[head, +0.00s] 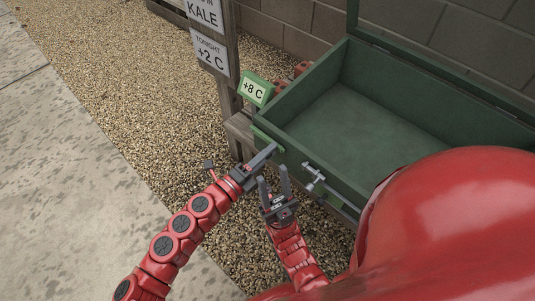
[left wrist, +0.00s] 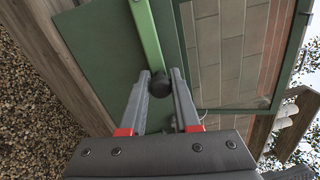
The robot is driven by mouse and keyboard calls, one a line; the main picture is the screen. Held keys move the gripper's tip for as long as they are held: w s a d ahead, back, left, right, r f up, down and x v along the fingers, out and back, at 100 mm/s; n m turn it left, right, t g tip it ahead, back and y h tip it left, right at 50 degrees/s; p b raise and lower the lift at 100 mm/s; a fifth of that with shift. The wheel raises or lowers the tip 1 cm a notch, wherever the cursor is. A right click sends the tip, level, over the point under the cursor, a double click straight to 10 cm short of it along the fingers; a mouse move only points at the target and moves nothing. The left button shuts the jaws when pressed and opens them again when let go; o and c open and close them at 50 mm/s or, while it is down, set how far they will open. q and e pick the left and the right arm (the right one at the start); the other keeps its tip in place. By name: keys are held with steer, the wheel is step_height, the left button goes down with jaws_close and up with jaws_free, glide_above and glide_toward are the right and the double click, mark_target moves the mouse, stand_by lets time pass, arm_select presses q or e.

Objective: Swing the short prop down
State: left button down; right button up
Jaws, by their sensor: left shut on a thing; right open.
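The short prop is a light green bar (left wrist: 146,32) with a dark round knob (left wrist: 160,86) at its near end, in the left wrist view. My left gripper (left wrist: 161,74) has its fingers on either side of the knob and is shut on it. In the head view, the left gripper (head: 271,150) is at the front left corner of the green box (head: 290,159); a bit of light green bar (head: 264,137) shows just behind its fingertips. My right gripper (head: 275,183) is open and empty, lower, in front of the box.
The box is open, with its lid frame (head: 352,18) raised at the back. A grey metal fitting (head: 313,178) sticks out from the box front. Gravel lies left.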

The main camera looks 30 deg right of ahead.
arm_select(q)
steer(key=shift+w, duration=0.15)
steer(key=c, duration=0.7)
jaws_free()
steer(key=shift+o, duration=0.2)
steer(key=p+v, duration=0.3)
steer(key=v, duration=1.4)
steer(key=shift+a, duration=0.3)
steer(key=shift+f, duration=0.15)
